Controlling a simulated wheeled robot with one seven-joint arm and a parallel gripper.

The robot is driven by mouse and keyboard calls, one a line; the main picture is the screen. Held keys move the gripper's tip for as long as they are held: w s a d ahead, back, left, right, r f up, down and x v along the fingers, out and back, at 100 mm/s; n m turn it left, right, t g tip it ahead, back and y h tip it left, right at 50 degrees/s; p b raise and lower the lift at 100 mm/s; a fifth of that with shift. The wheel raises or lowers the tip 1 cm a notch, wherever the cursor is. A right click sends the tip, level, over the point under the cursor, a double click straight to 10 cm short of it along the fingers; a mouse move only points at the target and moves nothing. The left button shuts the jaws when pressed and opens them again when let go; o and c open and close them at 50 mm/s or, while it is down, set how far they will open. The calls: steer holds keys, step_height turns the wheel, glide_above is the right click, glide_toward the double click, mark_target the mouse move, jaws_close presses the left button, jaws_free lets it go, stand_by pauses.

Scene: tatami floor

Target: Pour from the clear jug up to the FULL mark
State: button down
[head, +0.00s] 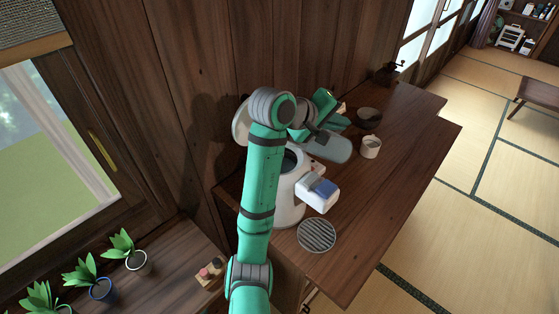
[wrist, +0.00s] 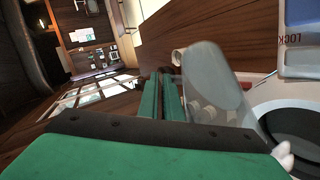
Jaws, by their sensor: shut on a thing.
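The clear jug (head: 328,149) is tilted, nearly on its side, beside and slightly above the open top of a white appliance (head: 290,205). In the wrist view the jug (wrist: 212,82) is see-through and lies right of my fingers, close to the appliance's dark round opening (wrist: 292,125). My gripper (head: 322,115) is shut on the jug; its green fingers (wrist: 163,90) are together, and the exact grip on the handle is hard to see. I cannot make out any water, a stream or the FULL mark.
A blue-and-white box-like part (head: 319,193) sticks out from the appliance's front. A round grate (head: 317,235) lies before it. A pale cup (head: 371,147), dark bowl (head: 369,116) and grinder (head: 389,72) stand farther back. The counter's right side (head: 415,150) is clear; a wooden wall is behind.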

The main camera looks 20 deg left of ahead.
steer(key=shift+s+a, duration=0.1)
steer(key=shift+r, duration=0.1)
stand_by(0.6)
steer(key=shift+s+t+h, duration=0.15)
steer(key=shift+t+h, duration=0.15)
steer(key=shift+a+r, duration=0.1)
steer(key=shift+a, duration=0.1)
stand_by(0.4)
